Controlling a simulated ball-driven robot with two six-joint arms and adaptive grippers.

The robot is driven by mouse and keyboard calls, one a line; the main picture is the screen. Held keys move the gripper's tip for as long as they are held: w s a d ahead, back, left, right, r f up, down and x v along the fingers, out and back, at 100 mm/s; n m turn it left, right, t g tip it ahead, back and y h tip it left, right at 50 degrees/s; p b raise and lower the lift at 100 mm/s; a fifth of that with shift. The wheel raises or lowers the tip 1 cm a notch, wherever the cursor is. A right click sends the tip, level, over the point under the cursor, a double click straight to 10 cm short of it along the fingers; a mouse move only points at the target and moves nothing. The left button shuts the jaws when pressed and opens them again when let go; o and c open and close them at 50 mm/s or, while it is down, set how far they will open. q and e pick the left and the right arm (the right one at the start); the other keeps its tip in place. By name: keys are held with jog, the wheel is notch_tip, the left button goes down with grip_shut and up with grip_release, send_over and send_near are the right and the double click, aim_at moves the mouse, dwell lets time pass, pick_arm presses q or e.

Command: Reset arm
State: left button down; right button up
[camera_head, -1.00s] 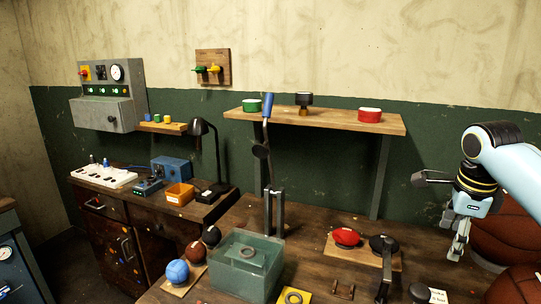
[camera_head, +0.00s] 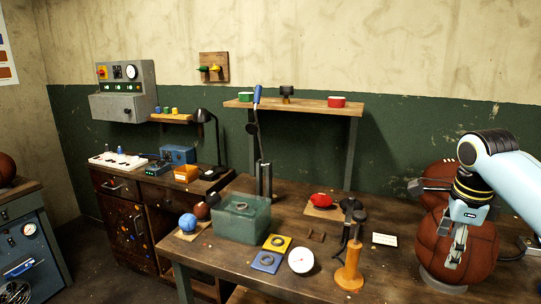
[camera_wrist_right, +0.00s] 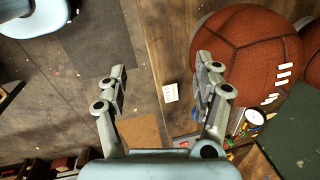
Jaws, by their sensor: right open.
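My right gripper (camera_head: 457,246) hangs from the right arm at the right of the head view, in front of a large brown leather ball (camera_head: 432,243). In the right wrist view its two fingers (camera_wrist_right: 160,95) are spread apart with nothing between them. The leather ball (camera_wrist_right: 248,58) shows there beyond the right finger; I cannot tell whether they touch. My left gripper is not in either view.
A second leather ball (camera_head: 440,172) sits behind. A shelf (camera_head: 300,106) hangs over the bench.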

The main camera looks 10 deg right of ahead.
jog(key=s+a+f+n+g+b, duration=0.15)
jog(key=s+f+b, duration=0.5)
jog(key=f, duration=0.85)
jog(key=s+a+f+n+g+y+b, duration=0.1)
jog(key=s+a+f+n+b, duration=0.15)
jog(key=s+f, duration=1)
jog(key=s+a+f+n+g+b, duration=0.1)
jog(key=s+a+f+g+b, duration=0.35)
jog(key=f, duration=1.25)
pick_arm(q)
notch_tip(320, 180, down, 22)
jog(key=b, duration=0.8)
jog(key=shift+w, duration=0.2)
pick_arm(e)
jog(key=s+a+f+n+t, duration=0.1)
jog(key=s+f+n+t, duration=0.2)
jog(key=s+f+n, duration=0.7)
jog(key=s+a+f+n+t, duration=0.2)
jog(key=s+f+n+t, duration=0.1)
jog(key=s+f+n, duration=0.7)
jog(key=s+f, duration=0.1)
jog(key=s, duration=0.2)
jog(key=shift+a+f+n+h, duration=0.25)
jog(key=shift+f+n+h, duration=0.05)
